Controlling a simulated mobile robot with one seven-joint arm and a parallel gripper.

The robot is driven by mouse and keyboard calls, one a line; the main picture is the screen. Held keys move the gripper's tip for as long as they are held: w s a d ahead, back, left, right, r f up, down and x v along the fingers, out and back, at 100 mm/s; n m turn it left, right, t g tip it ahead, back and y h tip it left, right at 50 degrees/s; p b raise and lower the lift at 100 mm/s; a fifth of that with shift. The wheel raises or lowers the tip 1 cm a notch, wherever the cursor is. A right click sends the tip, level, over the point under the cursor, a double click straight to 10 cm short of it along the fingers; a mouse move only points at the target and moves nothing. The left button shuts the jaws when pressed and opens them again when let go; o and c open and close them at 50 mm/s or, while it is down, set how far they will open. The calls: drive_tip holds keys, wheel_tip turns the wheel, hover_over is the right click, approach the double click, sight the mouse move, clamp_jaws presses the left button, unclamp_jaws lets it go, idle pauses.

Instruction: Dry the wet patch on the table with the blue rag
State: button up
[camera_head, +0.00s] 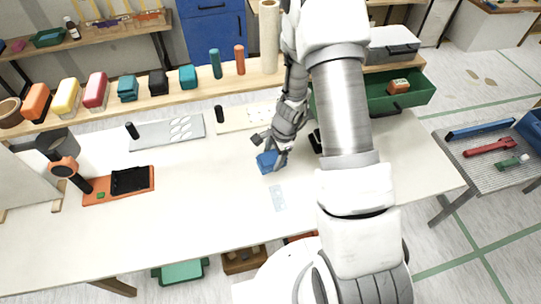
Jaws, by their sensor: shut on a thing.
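My gripper (277,148) is shut on the blue rag (268,162), low over the white table (200,220). The rag looks crumpled and hangs at or just above the table top; I cannot tell whether it touches. The wet patch (278,197) is a pale bluish, shiny area on the table, just in front of the rag and slightly to its right. The rag and the patch look apart. My arm hides part of the table to the right of the patch.
A grey board (166,133) and a pale board (246,116) lie along the back edge. A dark object (315,142) stands close to the right of my gripper. The table's front middle is clear.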

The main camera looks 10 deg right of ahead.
drive_tip(key=shift+r+p, duration=0.1)
drive_tip(key=shift+p, duration=0.3)
drive_tip(key=b+x, duration=0.4)
drive_tip(key=d+b+x, duration=0.1)
drive_tip(key=b+x, duration=0.1)
drive_tip(key=shift+s+f+b, duration=0.3)
drive_tip(key=shift+f, duration=0.15)
drive_tip(key=shift+d+r, duration=0.15)
